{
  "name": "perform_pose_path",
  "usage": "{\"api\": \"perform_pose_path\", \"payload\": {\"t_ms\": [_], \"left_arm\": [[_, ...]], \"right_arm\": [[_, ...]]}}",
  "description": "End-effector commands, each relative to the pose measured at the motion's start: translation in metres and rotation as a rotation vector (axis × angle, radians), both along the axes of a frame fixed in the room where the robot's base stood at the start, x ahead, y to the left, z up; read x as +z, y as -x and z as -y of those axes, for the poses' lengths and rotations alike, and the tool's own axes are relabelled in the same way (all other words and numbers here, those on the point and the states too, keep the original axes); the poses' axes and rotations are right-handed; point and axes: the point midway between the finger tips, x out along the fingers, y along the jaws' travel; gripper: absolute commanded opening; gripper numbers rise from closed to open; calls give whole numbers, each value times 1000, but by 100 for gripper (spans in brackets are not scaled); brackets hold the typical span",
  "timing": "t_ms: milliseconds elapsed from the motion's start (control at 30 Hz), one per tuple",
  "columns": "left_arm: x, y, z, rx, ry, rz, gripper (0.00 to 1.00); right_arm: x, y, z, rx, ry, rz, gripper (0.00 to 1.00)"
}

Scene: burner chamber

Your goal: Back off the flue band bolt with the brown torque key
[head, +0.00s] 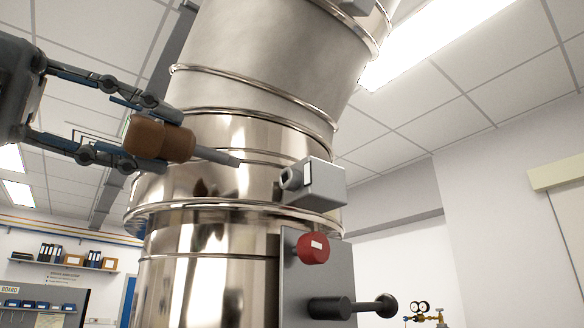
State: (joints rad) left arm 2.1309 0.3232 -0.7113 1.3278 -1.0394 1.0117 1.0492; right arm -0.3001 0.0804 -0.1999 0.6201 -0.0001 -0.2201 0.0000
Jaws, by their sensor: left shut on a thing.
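My left gripper (150,130) is shut on the brown handle of the torque key (172,142). The key's grey shaft points right and slightly down, its tip in front of the shiny flue (222,150). The tip is apart in the picture from the grey block (322,184) on the flue band, which has a round bolt-like end (290,179) on its left side. I cannot tell the depth gap between tip and flue. My right gripper is not in view.
Below the block, a grey plate (290,265) carries a red knob (312,249) and a black handle (350,307) sticking out to the right. A gas regulator (425,312) stands farther back at lower right. Shelves with binders (75,258) are on the far left wall.

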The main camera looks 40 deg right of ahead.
Motion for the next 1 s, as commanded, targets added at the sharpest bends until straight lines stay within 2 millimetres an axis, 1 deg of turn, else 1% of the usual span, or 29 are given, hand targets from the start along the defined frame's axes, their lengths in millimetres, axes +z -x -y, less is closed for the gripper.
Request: {"api": "perform_pose_path", "payload": {"t_ms": [33, 167, 400, 500, 1000], "left_arm": [[3, 0, 0, -1, 0, 51, 0], [1, 0, 0, 0, -2, 127, 0], [1, 0, -1, 0, -2, 131, 0], [2, 0, -1, 0, -3, 163, 0], [1, 0, 0, 0, -3, 160, 0]], "right_arm": [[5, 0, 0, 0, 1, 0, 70], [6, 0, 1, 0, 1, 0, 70], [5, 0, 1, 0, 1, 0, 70], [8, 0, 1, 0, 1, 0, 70], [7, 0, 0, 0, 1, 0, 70]]}}
